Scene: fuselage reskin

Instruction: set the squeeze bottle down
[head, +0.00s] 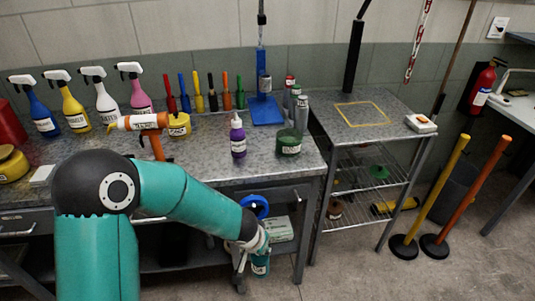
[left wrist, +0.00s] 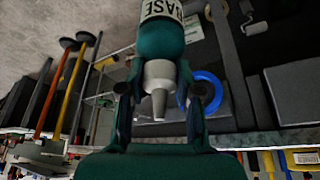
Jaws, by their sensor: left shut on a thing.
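A teal squeeze bottle (left wrist: 160,38) with a grey-white cap and nozzle is in my left gripper (left wrist: 160,92), its label reading BASE. In the head view the bottle (head: 261,266) hangs below my left gripper (head: 257,246), in front of the bench and below its top. The gripper is shut on it around the cap area; the exact contact is hard to see. A purple squeeze bottle (head: 237,138) stands upright on the bench (head: 215,160). My right gripper is not in view.
A yellow outlined square (head: 362,115) on the side table (head: 345,132) is empty. A white box (head: 420,123) lies near that table's right edge. Spray bottles, a green can (head: 289,143) and grey cans crowd the bench. A blue ring (head: 255,206) is near my left wrist. Two posts (head: 440,190) stand at right.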

